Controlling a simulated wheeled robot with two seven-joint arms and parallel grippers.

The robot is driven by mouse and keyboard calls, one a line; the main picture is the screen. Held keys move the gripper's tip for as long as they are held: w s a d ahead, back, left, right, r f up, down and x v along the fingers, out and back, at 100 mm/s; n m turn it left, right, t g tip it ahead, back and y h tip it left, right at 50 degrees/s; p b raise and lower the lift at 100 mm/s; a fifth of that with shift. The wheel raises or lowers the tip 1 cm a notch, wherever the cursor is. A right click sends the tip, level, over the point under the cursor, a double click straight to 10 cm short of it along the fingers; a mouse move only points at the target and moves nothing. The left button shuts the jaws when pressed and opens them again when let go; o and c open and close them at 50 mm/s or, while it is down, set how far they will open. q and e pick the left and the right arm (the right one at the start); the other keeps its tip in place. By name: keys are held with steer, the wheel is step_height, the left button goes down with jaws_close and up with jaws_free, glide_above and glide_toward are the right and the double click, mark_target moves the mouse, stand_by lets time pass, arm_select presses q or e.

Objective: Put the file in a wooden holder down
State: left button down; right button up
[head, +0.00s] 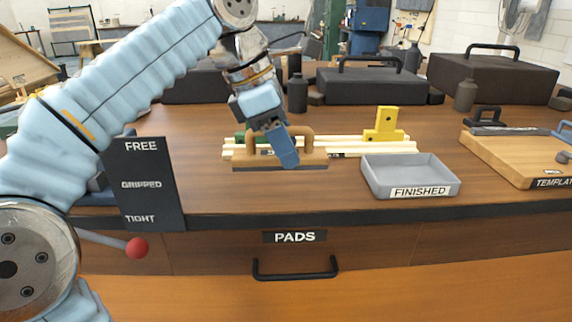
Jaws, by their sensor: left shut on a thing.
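The file in a wooden holder (308,161) is a long brown block with an arched handle on top and a dark strip along its underside. It is level, low at the front middle of the bench, in front of the pale wooden strips. I cannot tell whether its underside touches the bench top. My left gripper (286,158) reaches down from above and is shut on the holder, its blue fingers hiding part of the handle and block. My right gripper is not in view.
Pale wooden strips (350,151) lie just behind the holder, with a yellow block (384,125) on them. A grey FINISHED tray (410,190) stands to the right. A dark FREE/GRIPPED/TIGHT board (146,170) stands at left. Bare bench lies in front, above the PADS drawer (294,255).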

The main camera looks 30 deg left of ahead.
mark_target(257, 150)
arm_select(q)
steer(key=shift+w+a+f, duration=0.25)
steer(key=shift+w+f, duration=0.3)
steer(key=shift+f, duration=0.2)
steer(key=shift+w+a+f, duration=0.1)
steer(key=shift+w+f, duration=0.05)
steer(key=shift+f, duration=0.8)
steer(key=shift+w+a+f, duration=0.1)
steer(key=shift+w+f, duration=0.05)
steer(key=shift+f, duration=0.8)
steer(key=c, duration=0.6)
jaws_free()
steer(key=shift+d+f, duration=0.1)
steer(key=shift+o, duration=0.2)
steer(key=v, duration=1.2)
steer(key=shift+s, duration=0.1)
